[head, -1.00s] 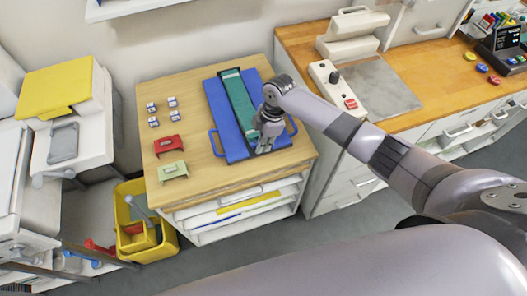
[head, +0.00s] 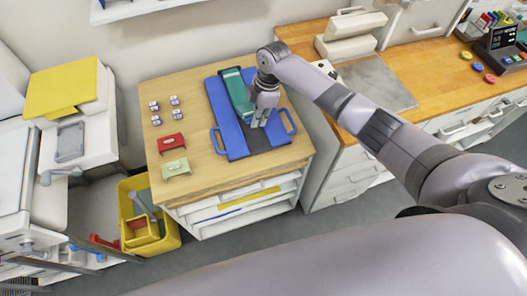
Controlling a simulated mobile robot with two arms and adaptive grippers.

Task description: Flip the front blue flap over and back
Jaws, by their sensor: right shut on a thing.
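A blue board (head: 222,123) with a loop handle on each side lies on the wooden top of a cabinet. A teal strip or flap (head: 235,92) runs over its back half and looks raised towards the gripper. A dark grey patch (head: 262,140) shows bare on the front part of the board. My right gripper (head: 259,123) is above the middle of the board, shut at the near end of the teal flap. The gripper hides the exact grip, and I cannot make out a separate blue flap. My left gripper is not in view.
A red block (head: 171,143), a pale green block (head: 177,169) and several small white-and-blue pieces (head: 156,120) stand left of the board. The wooden cabinet top (head: 199,90) is otherwise clear. A yellow bin (head: 165,240) stands on the floor at left.

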